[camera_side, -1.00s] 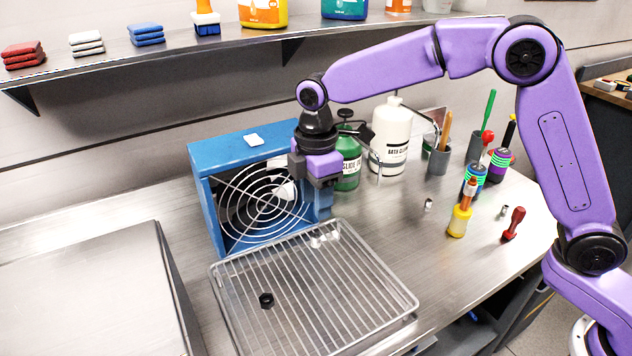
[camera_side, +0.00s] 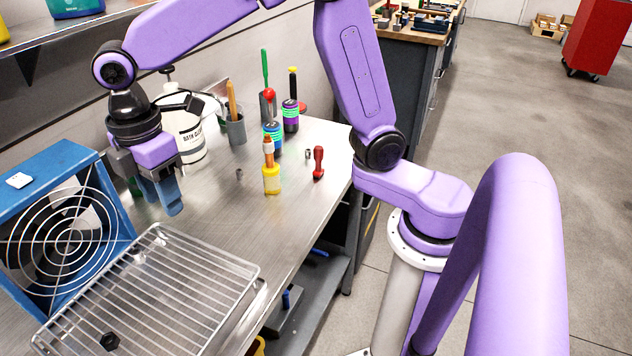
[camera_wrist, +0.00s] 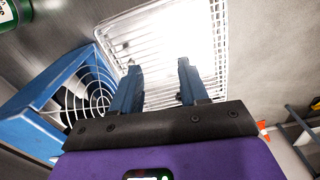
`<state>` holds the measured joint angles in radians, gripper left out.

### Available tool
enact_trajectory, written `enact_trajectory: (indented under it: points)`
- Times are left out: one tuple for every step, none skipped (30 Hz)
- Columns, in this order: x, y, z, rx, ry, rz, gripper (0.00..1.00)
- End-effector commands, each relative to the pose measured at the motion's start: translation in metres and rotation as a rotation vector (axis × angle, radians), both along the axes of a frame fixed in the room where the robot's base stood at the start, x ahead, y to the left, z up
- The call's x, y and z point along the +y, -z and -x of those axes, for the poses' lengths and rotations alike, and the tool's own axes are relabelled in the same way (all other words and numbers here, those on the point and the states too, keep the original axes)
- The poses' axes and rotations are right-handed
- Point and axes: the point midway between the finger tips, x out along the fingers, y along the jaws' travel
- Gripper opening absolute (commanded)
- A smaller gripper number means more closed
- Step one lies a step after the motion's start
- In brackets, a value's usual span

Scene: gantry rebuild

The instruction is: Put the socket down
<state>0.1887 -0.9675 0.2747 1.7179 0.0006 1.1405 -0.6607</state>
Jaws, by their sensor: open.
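My gripper (camera_side: 155,200) is above the far edge of the wire rack (camera_side: 215,255), fingers pointing down. In the wrist view its two blue fingers (camera_wrist: 160,68) are apart, with only rack wires seen between them. A small silver socket-like piece (camera_side: 239,173) stands on the bench right of my gripper. Another small silver piece (camera_side: 308,153) is beside a red-handled tool (camera_side: 318,163). A black ring-shaped piece (camera_side: 110,341) lies on the rack. I cannot tell which piece is the task's socket.
A blue fan box (camera_side: 75,165) stands left of the rack. The bench right of the rack is mostly clear.

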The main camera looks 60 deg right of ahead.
Motion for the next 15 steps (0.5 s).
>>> enact_trajectory:
  points:
    - [-0.012,-0.001,0.016,-0.001,0.021,-0.002,0.44]
    - [-0.017,-0.001,0.026,-0.002,0.034,-0.003,0.44]
    - [-0.026,-0.001,0.038,-0.002,0.055,-0.004,0.44]
    - [-0.032,-0.001,0.048,-0.003,0.068,-0.006,0.44]
    - [-0.038,0.0,0.057,-0.003,0.083,-0.007,0.44]
    - [-0.048,0.001,0.07,-0.003,0.102,-0.007,0.44]
    - [-0.054,0.002,0.079,-0.003,0.116,-0.009,0.44]
    - [-0.061,0.003,0.089,-0.004,0.13,-0.01,0.44]
    - [-0.071,0.004,0.101,-0.004,0.149,-0.011,0.44]
    - [-0.078,0.006,0.111,-0.005,0.163,-0.013,0.44]
    - [-0.086,0.007,0.12,-0.005,0.178,-0.014,0.44]
    - [-0.096,0.01,0.133,-0.004,0.195,-0.015,0.44]
    - [-0.103,0.012,0.142,-0.004,0.21,-0.017,0.44]
    - [-0.111,0.014,0.152,-0.005,0.224,-0.018,0.44]
    - [-0.121,0.017,0.164,-0.004,0.242,-0.018,0.44]
